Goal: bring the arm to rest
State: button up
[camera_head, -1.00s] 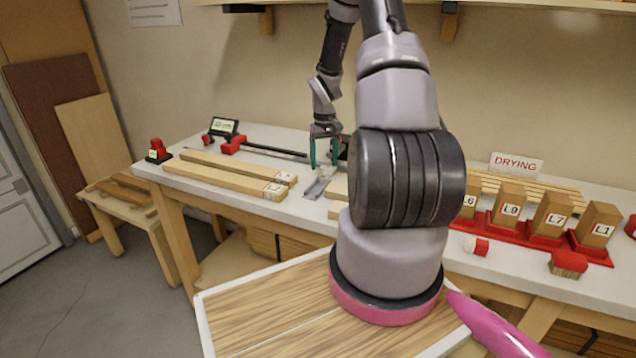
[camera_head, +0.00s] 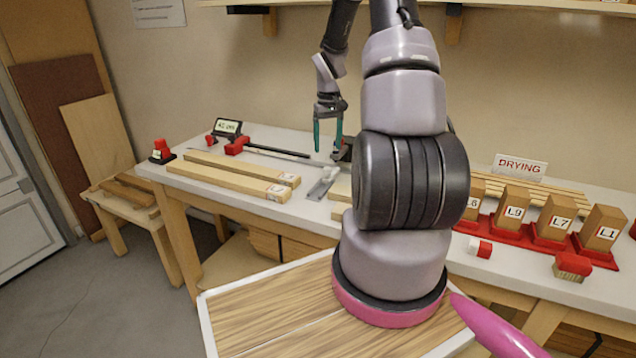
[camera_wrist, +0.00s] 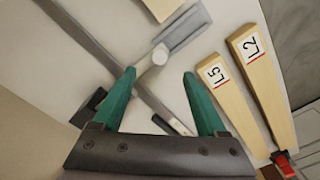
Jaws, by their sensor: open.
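My gripper (camera_head: 328,136) is open, with green fingers pointing down above the back of the bench (camera_head: 262,134). It also shows in the wrist view (camera_wrist: 161,103), with nothing held between its fingers. Below it lie a metal bar and a pale round post, apart from the fingertips as far as I can tell. My arm rises in the middle of the head view and hides part of the bench behind it.
Two boards, L5 (camera_wrist: 232,105) and L2 (camera_wrist: 265,85), lie on the bench left of the gripper in the head view. Labelled blocks stand in a red rack (camera_head: 540,240) at right, by a DRYING sign (camera_head: 520,167). A brush (camera_head: 572,266) lies in front. A small display (camera_head: 227,127) stands at back left.

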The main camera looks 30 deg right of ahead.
jog(key=s+a+r+t, duration=0.1)
jog(key=s+a+r, duration=0.25)
jog(key=r, duration=0.35)
jog(key=s+a+r+m+t, duration=0.1)
jog(key=s+a+r, duration=0.1)
jog(key=a+r, duration=0.35)
jog(key=s+a+r+t, duration=0.1)
jog(key=s+a+r, duration=0.15)
jog(key=r, duration=0.55)
jog(key=s+a+r+m+t+y, duration=0.1)
jog(key=s+a+r, duration=0.3)
jog(key=s, duration=0.4)
jog(key=s+a+r+t+y, duration=0.1)
jog(key=s+a+r+t, duration=0.2)
jog(key=s, duration=0.5)
notch_tip(320, 180, up, 2)
jog(key=shift+s+a+r+m, duration=0.15)
jog(key=shift+s+a+m, duration=0.25)
jog(key=shift+a, duration=0.3)
jog(key=shift+w+d, duration=0.1)
jog(key=shift+d, duration=0.05)
